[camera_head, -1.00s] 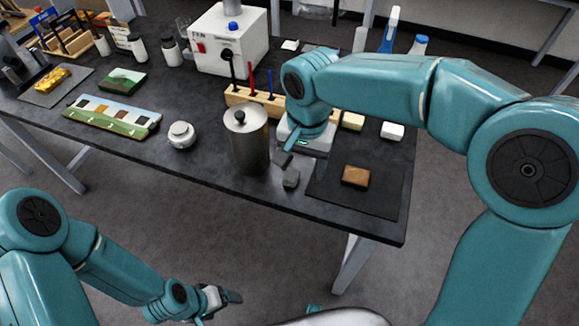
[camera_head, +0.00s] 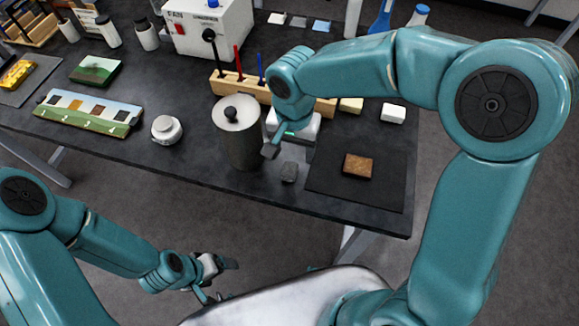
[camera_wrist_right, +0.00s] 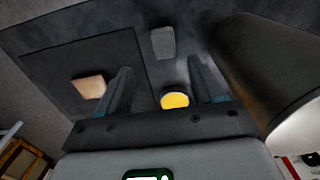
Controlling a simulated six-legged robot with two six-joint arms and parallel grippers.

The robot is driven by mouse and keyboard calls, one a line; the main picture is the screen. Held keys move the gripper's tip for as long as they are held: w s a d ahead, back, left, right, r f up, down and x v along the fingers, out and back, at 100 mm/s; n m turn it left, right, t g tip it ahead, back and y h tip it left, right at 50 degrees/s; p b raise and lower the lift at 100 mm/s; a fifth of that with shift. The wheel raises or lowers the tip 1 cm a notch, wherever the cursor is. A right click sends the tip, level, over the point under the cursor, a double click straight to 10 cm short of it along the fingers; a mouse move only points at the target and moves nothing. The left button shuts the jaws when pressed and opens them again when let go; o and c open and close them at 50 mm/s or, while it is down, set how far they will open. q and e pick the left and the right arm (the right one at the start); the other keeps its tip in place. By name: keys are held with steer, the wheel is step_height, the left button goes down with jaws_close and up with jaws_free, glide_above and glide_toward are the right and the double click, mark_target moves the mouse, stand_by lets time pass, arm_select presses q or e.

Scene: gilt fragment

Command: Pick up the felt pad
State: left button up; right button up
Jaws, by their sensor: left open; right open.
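A small dark grey block (camera_head: 290,172), which looks like the felt pad, lies on the black table near its front edge, left of the dark mat. It also shows in the right wrist view (camera_wrist_right: 163,42), beyond my fingertips and between their lines. My right gripper (camera_head: 271,149) is above the table, beside the metal cylinder and a little behind the block. In the right wrist view its jaws (camera_wrist_right: 158,80) are open, with nothing gripped. A yellow round thing (camera_wrist_right: 175,101) shows between the fingers. My left gripper (camera_head: 222,274) is open, low in front of the table.
The metal cylinder (camera_head: 240,140) with a black knob stands close left of my right gripper. A dark mat (camera_head: 382,188) with a brown block (camera_head: 357,166) lies to the right. A wooden pen rack (camera_head: 228,86) and a white jar (camera_head: 166,129) stand nearby.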

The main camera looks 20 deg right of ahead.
mark_target(290, 167)
steer(key=f, duration=0.2)
steer(key=shift+w+a+f, duration=0.1)
steer(key=shift+a+f, duration=0.1)
steer(key=shift+f, duration=0.1)
steer(key=shift+s+f, duration=0.2)
steer(key=shift+f, duration=0.3)
steer(key=f, duration=0.3)
steer(key=f+p, duration=0.1)
steer(key=shift+w+a+f, duration=0.1)
steer(key=shift+w+f, duration=0.15)
steer(key=shift+w, duration=0.15)
steer(key=shift+s, duration=0.2)
steer(key=shift+w, duration=0.1)
steer(key=c, duration=1.2)
steer(key=shift+r, duration=0.15)
steer(key=shift+w+r, duration=0.15)
steer(key=shift+r, duration=0.2)
step_height(290, 167, up, 19)
